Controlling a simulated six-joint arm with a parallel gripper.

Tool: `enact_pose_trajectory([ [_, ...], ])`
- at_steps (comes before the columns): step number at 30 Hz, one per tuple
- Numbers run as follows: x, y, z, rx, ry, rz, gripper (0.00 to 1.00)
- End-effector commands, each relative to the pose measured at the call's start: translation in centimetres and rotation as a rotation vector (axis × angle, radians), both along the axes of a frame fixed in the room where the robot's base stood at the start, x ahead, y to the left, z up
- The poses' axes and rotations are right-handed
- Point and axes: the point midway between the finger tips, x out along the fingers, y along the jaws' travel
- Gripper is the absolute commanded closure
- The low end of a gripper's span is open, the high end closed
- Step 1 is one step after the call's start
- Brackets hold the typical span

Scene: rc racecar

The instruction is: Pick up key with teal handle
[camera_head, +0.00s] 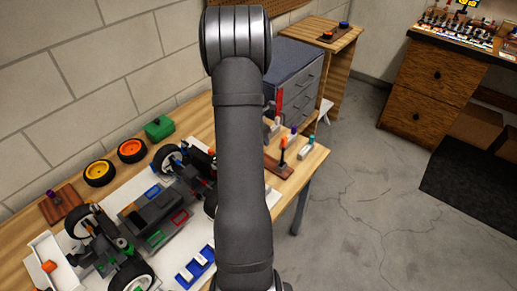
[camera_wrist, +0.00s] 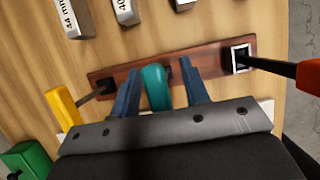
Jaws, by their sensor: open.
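The key with the teal handle (camera_wrist: 155,88) stands in a reddish-brown wooden holder (camera_wrist: 213,62) in the wrist view. My gripper (camera_wrist: 160,68) is open, with one blue finger on each side of the teal handle. I cannot tell whether either finger touches it. The teal handle hides its own shaft. In the head view my arm covers the gripper and the teal-handled key; only the right end of the holder (camera_head: 279,168) shows.
A yellow-handled tool (camera_wrist: 63,106) is left of the fingers and an orange-handled one (camera_wrist: 308,75) is at the right, both at the holder. Labelled silver blocks (camera_wrist: 74,20) stand beyond it. A green box (camera_wrist: 27,158) is lower left. The car (camera_head: 150,210) is on the bench.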

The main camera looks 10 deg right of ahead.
Motion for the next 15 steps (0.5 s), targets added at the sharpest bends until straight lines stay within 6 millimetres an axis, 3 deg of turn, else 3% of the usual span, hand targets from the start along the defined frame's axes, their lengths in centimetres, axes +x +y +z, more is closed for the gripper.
enact_pose_trajectory([
  [6,0.04,-0.02,-0.06,-0.001,-0.001,0.000,0.58],
  [12,0.03,-0.02,-0.05,0.000,0.000,0.000,0.95],
  [13,0.03,-0.02,-0.05,0.000,0.000,0.000,1.00],
  [15,0.03,-0.01,-0.04,0.000,0.000,0.000,1.00],
])
